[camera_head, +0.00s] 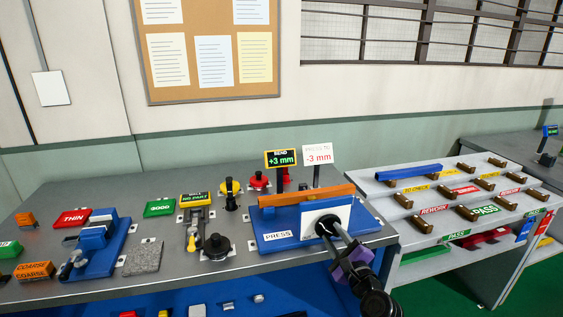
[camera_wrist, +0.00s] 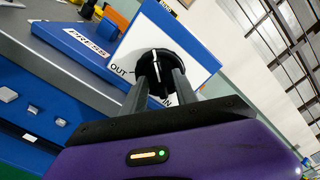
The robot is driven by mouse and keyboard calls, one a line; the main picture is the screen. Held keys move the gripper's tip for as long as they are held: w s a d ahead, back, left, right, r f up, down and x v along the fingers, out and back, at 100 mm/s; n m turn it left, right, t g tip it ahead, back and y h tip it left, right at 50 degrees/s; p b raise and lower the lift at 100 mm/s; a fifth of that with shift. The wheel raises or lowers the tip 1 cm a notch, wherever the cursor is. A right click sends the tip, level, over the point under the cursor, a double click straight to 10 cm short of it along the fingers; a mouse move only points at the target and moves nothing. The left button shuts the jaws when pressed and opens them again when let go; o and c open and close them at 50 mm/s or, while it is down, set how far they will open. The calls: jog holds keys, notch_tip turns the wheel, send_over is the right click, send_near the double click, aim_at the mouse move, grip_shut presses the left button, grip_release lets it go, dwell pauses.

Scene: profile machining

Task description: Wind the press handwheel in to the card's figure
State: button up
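The blue press (camera_head: 265,238) stands at the right of the bench, with an orange bar (camera_head: 305,203) lying across it. Its white front plate (camera_wrist: 178,45) carries the words OUT and IN. The black handwheel (camera_wrist: 157,66) has a white pointer line and sits on that plate; it also shows in the head view (camera_head: 326,226). My gripper (camera_wrist: 157,78) has its fingers on both sides of the handwheel and appears shut on it. The display (camera_head: 280,158) reads BEND +3 mm. The white card (camera_head: 317,154) beside it reads -3 mm, its upper line faint.
A gauge reading NO PART (camera_head: 195,199) and a black round knob (camera_head: 216,246) stand left of the press. Red THIN (camera_head: 72,218) and green GOOD (camera_head: 159,208) blocks lie farther left. A rack (camera_head: 390,200) with labelled slots and a blue bar stands at the right.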

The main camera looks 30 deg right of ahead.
grip_shut()
jog(key=m+p, duration=0.1)
jog(key=m, duration=0.1)
jog(key=shift+r+m+p, duration=0.1)
jog(key=shift+m+p, duration=0.5)
jog(key=shift+m, duration=0.7)
